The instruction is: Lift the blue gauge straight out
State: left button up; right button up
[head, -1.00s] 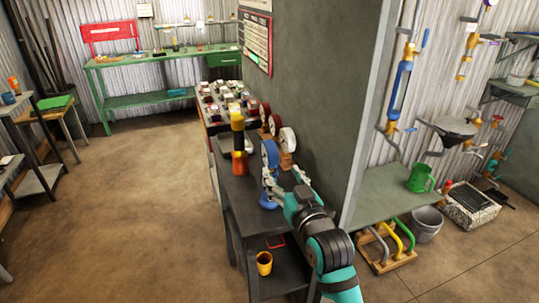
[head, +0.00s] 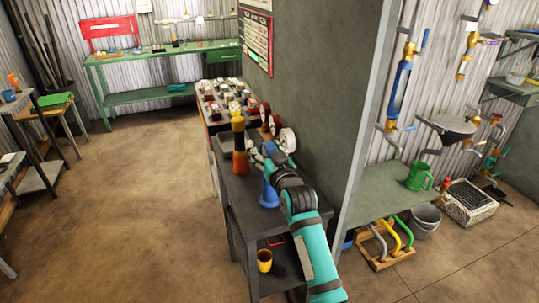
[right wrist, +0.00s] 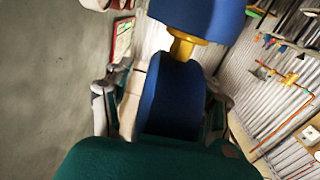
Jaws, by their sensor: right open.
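The blue gauge (right wrist: 170,95) lies between the fingers of my right gripper (right wrist: 162,105) in the right wrist view, seen nearly edge-on. A brass neck (right wrist: 182,46) joins it to a blue stand (right wrist: 197,15), whose lower part shows on the dark bench in the head view (head: 268,195). My right gripper (head: 264,153) is open around the gauge, with gaps visible on both sides. In the head view the gripper and arm hide most of the gauge. My left gripper is not in view.
Red-rimmed gauges (head: 275,124) stand just behind, near the grey wall (head: 325,90). A yellow cup (head: 264,261) sits on the lower shelf. The floor at left is clear.

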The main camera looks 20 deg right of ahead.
aim_at(269, 145)
jog(key=shift+c, duration=0.7)
grip_shut()
jog(key=shift+r, duration=0.45)
jog(key=r, duration=0.1)
jog(key=r+b, duration=0.1)
jog(key=shift+s+a+r, duration=0.1)
jog(key=shift+s+r, duration=0.2)
jog(key=shift+s, duration=0.05)
jog(key=s+a+r, duration=0.1)
jog(key=s+r, duration=0.1)
jog(key=s, duration=0.5)
jog(key=s+a+r+p, duration=0.1)
jog(key=s+r, duration=0.1)
jog(key=s, duration=0.6)
jog(key=shift+a, duration=0.35)
